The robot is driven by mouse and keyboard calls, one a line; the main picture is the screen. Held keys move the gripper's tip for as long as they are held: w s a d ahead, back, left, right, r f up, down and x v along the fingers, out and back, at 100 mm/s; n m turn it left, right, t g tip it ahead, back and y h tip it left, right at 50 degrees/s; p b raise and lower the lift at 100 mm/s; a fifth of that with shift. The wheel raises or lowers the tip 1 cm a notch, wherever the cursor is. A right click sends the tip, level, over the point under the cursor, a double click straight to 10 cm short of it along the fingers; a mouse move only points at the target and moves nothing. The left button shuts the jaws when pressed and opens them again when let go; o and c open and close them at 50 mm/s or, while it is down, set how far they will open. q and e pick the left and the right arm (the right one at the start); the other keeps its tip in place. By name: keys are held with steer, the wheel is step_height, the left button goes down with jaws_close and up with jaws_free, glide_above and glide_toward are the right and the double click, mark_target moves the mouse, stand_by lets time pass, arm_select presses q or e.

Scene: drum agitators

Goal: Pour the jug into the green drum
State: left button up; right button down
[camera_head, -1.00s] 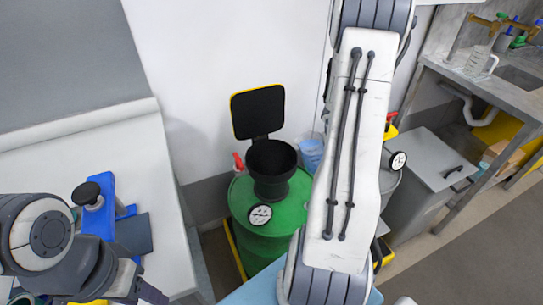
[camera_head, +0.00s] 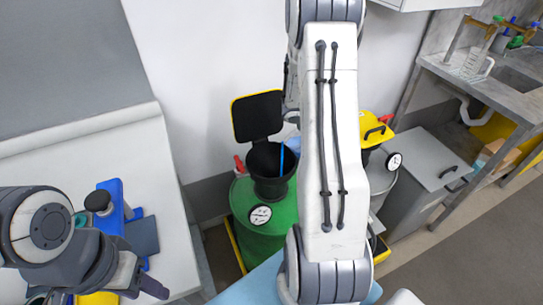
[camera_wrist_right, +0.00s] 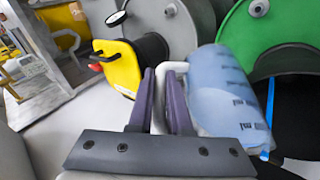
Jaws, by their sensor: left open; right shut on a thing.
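The green drum (camera_head: 262,230) stands in the middle of the head view, with a black funnel (camera_head: 270,185) on top and its lid (camera_head: 257,117) open. The clear jug (camera_wrist_right: 225,90) holds blue liquid and is tilted beside the funnel in the right wrist view. My right gripper (camera_wrist_right: 165,95) is shut on its white handle. A thin blue stream (camera_head: 282,160) shows at the funnel mouth, and also in the wrist view (camera_wrist_right: 269,115). My right arm hides the gripper and most of the jug in the head view. My left gripper (camera_head: 108,288) is open over the left bench.
A grey drum (camera_head: 384,176) with a yellow-lidded funnel (camera_head: 375,128) stands to the right, behind my right arm. A grey cabinet (camera_head: 425,165) and a sink counter (camera_head: 490,85) are farther right. A blue fixture (camera_head: 118,200) sits on the left bench.

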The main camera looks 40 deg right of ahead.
steer(key=shift+w+a+r, duration=0.15)
steer(key=shift+w+r, duration=0.1)
steer(key=shift+r, duration=0.1)
steer(key=shift+f+h, duration=0.1)
steer(key=shift+h, duration=0.2)
steer(key=shift+g+p, duration=0.3)
steer(key=shift+w+a+r+n+g+h+p, duration=0.2)
steer(key=shift+w+a+r+g+h+p, duration=0.25)
steer(key=shift+p, duration=0.45)
steer(key=shift+w+a+n+g+h+p, duration=0.1)
steer(key=shift+a+n+g+h+p, duration=0.2)
steer(key=shift+h+p, duration=0.5)
stand_by(0.8)
steer(key=shift+w+a+r+g+h+b, duration=0.15)
steer(key=shift+w+a+g+h+b, duration=0.3)
steer(key=shift+b, duration=0.7)
stand_by(1.2)
steer(key=shift+w+a+r+n+g+h+b, duration=0.15)
steer(key=shift+w+r+n+g+h+b, duration=0.05)
steer(key=shift+r+h+b, duration=0.2)
steer(key=shift+w+a+r+n+g+h+b, duration=0.2)
steer(key=shift+r+h+b, duration=0.1)
steer(key=shift+r+h, duration=0.1)
stand_by(1.2)
steer(key=shift+w, duration=0.1)
